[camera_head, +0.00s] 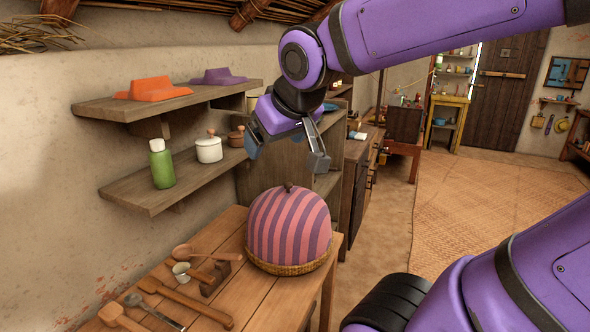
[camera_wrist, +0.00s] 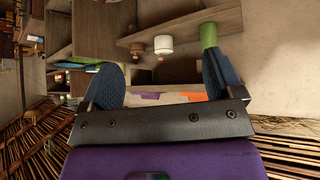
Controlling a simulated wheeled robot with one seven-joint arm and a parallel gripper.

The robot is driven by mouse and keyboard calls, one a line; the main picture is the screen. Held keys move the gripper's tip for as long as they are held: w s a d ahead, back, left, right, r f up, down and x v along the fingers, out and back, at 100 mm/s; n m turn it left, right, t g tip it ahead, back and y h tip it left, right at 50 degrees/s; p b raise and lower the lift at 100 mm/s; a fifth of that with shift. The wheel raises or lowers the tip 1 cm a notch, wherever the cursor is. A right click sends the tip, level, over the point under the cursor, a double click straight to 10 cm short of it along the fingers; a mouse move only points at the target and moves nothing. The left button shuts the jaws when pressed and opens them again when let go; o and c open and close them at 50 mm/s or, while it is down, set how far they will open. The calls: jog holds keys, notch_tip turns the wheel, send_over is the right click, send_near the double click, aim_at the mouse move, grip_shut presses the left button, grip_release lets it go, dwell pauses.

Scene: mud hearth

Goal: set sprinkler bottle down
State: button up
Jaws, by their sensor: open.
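A green bottle with a pale cap (camera_head: 162,168) stands upright on the lower wall shelf (camera_head: 150,197), near its front end. It fits the sprinkler bottle. My gripper (camera_head: 286,156) is open and empty, to the right of the bottle and apart from it, above the striped dome. In the wrist view my gripper (camera_wrist: 160,75) has its two dark pads spread wide with nothing held between them. There the green bottle (camera_wrist: 209,36) shows upside down at upper right, partly hidden behind one finger.
A white lidded pot (camera_head: 208,150) and a brown pot (camera_head: 237,137) share the lower shelf. Orange (camera_head: 152,90) and purple (camera_head: 218,77) cloth-like items lie on the upper shelf. A striped dome (camera_head: 288,228) and wooden utensils (camera_head: 187,305) cover much of the table.

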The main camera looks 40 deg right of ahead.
jog(key=s+a+f+g+y, duration=0.1)
jog(key=s+a+f+g, duration=0.1)
jog(key=s, duration=0.7)
jog(key=shift+a+n, duration=0.3)
jog(key=shift+a, duration=0.55)
jog(key=shift+w, duration=0.1)
dwell(2.0)
